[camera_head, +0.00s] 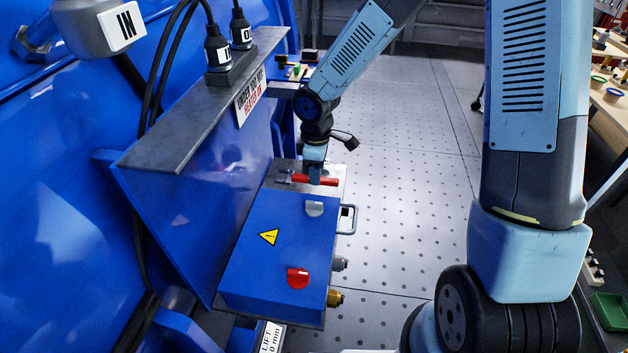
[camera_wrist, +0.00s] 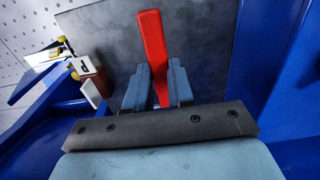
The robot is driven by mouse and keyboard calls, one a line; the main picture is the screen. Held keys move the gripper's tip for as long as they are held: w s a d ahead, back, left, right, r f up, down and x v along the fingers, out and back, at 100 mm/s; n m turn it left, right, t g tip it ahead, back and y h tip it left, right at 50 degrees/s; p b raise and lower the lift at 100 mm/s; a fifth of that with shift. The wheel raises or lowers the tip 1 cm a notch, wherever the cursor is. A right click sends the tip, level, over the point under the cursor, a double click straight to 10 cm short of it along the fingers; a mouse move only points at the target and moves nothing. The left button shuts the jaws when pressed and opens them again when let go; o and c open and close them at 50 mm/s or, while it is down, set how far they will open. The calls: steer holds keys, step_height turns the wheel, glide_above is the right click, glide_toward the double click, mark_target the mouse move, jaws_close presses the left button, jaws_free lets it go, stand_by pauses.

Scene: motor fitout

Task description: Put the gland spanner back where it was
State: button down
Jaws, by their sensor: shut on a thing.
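The spanner with a red handle (camera_head: 325,181), which I take to be the gland spanner, is at the far end of the blue box (camera_head: 262,262). Something grey sits at its left end, and I cannot tell whether it is the spanner's head. My gripper (camera_head: 315,177) points down and is shut on the red handle. In the wrist view the handle (camera_wrist: 151,45) stands out between the two fingers (camera_wrist: 157,88), over a grey metal plate (camera_wrist: 205,45). I cannot tell whether the spanner touches the plate, and its other end is hidden.
The blue box has a warning triangle, a red knob (camera_head: 298,278), a grey knob (camera_head: 314,209) and a side handle (camera_head: 348,218). A grey ledge (camera_head: 190,110) with cable plugs overhangs at left. Perforated floor (camera_head: 400,210) lies open at right. A small labelled block (camera_wrist: 88,75) shows in the wrist view.

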steer(key=shift+w+a+f, duration=0.15)
steer(key=shift+f, duration=1.6)
steer(key=c, duration=1)
jaws_free()
step_height(320, 180, up, 12)
steer(key=shift+r, duration=0.1)
